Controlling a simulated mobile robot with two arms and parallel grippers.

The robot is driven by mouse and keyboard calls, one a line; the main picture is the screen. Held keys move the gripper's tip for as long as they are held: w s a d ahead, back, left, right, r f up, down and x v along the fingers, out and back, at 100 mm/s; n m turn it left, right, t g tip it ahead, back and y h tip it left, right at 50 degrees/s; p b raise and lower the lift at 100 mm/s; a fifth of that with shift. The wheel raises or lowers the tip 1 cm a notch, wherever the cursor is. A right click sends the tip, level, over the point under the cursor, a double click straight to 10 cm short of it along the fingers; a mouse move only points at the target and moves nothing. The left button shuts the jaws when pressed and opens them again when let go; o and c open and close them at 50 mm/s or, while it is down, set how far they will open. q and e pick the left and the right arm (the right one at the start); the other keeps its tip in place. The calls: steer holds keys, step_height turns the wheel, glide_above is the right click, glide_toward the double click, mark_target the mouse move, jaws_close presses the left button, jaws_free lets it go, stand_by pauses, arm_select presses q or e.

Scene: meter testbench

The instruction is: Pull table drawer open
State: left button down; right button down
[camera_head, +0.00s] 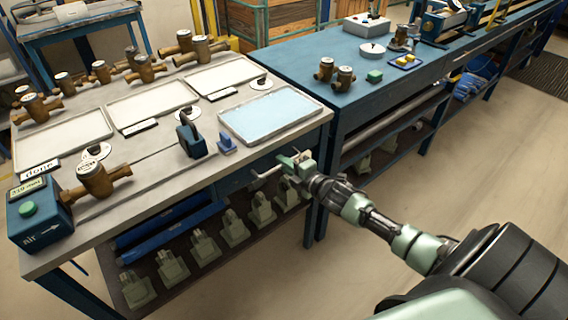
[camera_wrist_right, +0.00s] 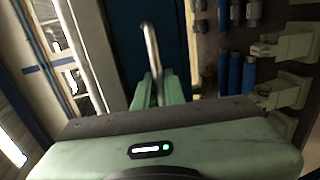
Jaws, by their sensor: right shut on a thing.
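The table (camera_head: 165,170) with the pale grey top stands at the left in the head view. A blue drawer front (camera_wrist_right: 180,40) shows in the wrist view; in the head view it lies in shade under the table's right edge. Its metal bar handle (camera_head: 262,180) sticks out there, and the bar also shows in the wrist view (camera_wrist_right: 151,45). My right gripper (camera_head: 293,166) is at the handle, shut on the bar, which runs between its green fingers in the wrist view (camera_wrist_right: 160,88). My left gripper is not in view.
Trays (camera_head: 270,117), brass meters (camera_head: 96,178) and a green-button box (camera_head: 38,215) stand on the tabletop. Grey clamps (camera_head: 262,208) line the lower shelf. A blue bench (camera_head: 345,105) adjoins behind. The floor (camera_head: 440,180) at the right is clear.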

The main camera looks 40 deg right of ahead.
steer(key=shift+s, duration=0.1)
stand_by(0.8)
steer(key=f+p+v, duration=0.2)
steer(key=p+v, duration=0.1)
steer(key=v, duration=0.9)
steer(key=s+f+p+v, duration=0.1)
steer(key=f+p+v, duration=0.2)
steer(key=v, duration=0.9)
steer(key=shift+p, duration=0.8)
steer(key=shift+a, duration=0.1)
steer(key=c, duration=1.8)
jaws_free()
steer(key=shift+s, duration=0.1)
